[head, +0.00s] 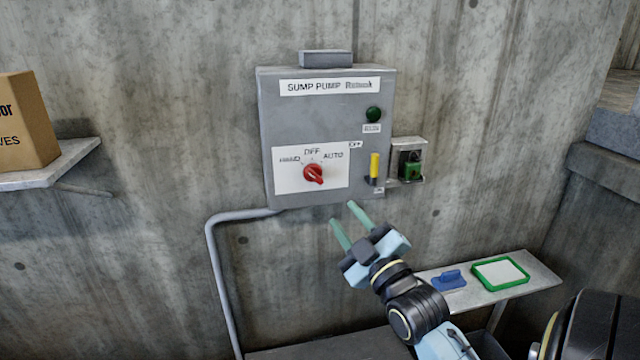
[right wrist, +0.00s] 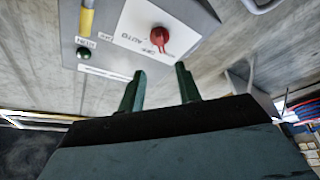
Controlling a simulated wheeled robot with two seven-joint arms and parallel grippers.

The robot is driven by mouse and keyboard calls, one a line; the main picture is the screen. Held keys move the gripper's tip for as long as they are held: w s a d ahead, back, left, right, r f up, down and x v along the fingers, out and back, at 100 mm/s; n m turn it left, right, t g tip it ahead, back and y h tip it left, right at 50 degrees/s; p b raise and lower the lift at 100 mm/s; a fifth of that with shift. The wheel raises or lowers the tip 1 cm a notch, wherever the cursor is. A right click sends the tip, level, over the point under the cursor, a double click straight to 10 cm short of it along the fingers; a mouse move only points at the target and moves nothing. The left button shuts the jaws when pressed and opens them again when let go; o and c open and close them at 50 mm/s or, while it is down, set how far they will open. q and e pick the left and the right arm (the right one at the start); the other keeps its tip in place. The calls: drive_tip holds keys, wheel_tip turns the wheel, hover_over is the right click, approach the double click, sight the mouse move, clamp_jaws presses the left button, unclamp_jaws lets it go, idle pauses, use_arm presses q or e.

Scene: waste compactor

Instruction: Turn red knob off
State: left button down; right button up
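The red knob (head: 313,174) sits on a white plate marked HAND, OFF and AUTO, on the front of the grey sump pump box (head: 325,120). Its long end points down and to the right in the head view. My right gripper (head: 345,220) is below the box, its two green fingers apart and empty, pointing up toward it. In the right wrist view the knob (right wrist: 160,40) shows beyond and above the open fingers (right wrist: 158,85), not touched by them. My left gripper is not in view.
A yellow lever (head: 375,165) and a dark green button (head: 373,113) are on the box's right side. A small green-fitted box (head: 410,167) adjoins it. A shelf (head: 500,290) holds a blue item (head: 449,280) and a green-framed tray (head: 500,262). A carton (head: 25,125) stands at left.

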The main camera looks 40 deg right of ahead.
sight(316, 179)
drive_tip(key=p+x, duration=0.1)
drive_tip(key=x, duration=1)
drive_tip(key=shift+w, duration=0.15)
drive_tip(key=shift+a, duration=0.1)
clamp_jaws()
